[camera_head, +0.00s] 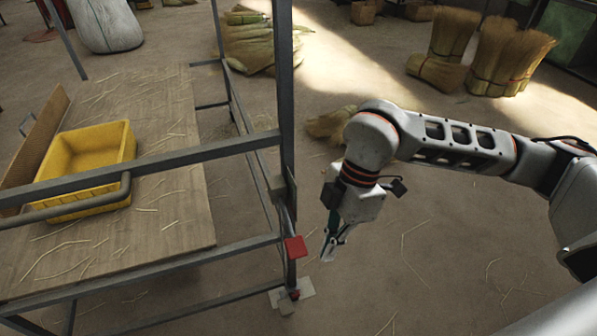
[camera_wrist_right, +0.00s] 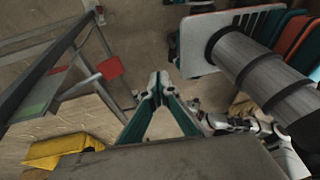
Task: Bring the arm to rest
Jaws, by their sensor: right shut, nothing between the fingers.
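My right gripper (camera_head: 330,249) hangs from the right arm, pointing down beside the metal frame's near-right post, in the head view. Its fingers are together and empty. In the right wrist view the fingertips (camera_wrist_right: 158,82) meet at the middle of the picture with nothing between them. My right arm (camera_head: 455,145) reaches in from the right edge with its elbow bent. My left gripper does not show in either view.
A metal frame cart (camera_head: 285,110) stands close left of the right gripper, with a red pad (camera_head: 295,247) on its post. A yellow crate (camera_head: 125,150) sits on its wooden board (camera_head: 185,215). Broom bundles (camera_head: 500,60) stand at the back right. Floor below the arm is clear.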

